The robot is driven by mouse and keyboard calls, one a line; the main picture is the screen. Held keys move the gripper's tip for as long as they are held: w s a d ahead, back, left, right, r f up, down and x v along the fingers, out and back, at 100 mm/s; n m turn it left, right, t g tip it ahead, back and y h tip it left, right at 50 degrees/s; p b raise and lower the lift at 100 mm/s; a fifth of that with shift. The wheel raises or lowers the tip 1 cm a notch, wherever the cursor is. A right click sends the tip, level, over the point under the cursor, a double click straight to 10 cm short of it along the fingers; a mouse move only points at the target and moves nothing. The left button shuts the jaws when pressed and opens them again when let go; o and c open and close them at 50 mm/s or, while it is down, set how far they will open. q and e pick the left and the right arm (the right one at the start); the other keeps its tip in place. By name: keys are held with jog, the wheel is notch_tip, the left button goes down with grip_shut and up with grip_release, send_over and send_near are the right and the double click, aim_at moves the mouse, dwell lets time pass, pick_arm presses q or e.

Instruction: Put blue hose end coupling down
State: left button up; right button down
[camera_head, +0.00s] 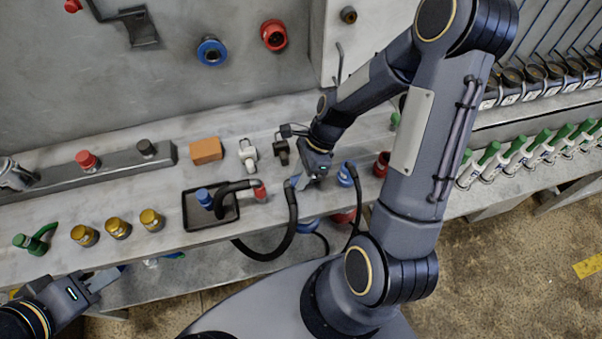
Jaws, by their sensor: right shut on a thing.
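My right gripper (304,182) is low over the middle of the grey bench, shut on the blue hose end coupling (292,181). Only a small blue part of the coupling shows beside the fingers. A black hose (291,215) runs from it down over the bench's front edge. I cannot tell whether the coupling touches the bench top. My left gripper (103,280) is at the lower left, in front of the bench edge, away from the coupling. Its finger gap is not clear.
A black tray (188,222) with a blue coupling (204,198) stands to the left, beside a red coupling (260,190). Another blue coupling (345,175) and a red cup (381,164) are to the right. An orange block (206,150) and white fitting (248,154) lie behind.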

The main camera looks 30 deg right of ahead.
jog(key=shift+f, duration=0.15)
jog(key=c, duration=1.2)
grip_release()
jog(key=shift+r, duration=0.35)
jog(key=v, duration=1)
jog(key=shift+s+a+r+n+t+h, duration=0.25)
jog(key=shift+s+a+r+n+t, duration=0.7)
jog(key=shift+s+r+n, duration=1.7)
jog(key=shift+s+a+r+n+t+h, duration=0.2)
jog(key=shift+s+a+r+n+t, duration=1.15)
jog(key=shift+n, duration=2.45)
jog(key=shift+s+a+r+n+t+h, duration=0.3)
jog(key=shift+s+r+n+t, duration=0.75)
jog(key=shift+s+n, duration=1.9)
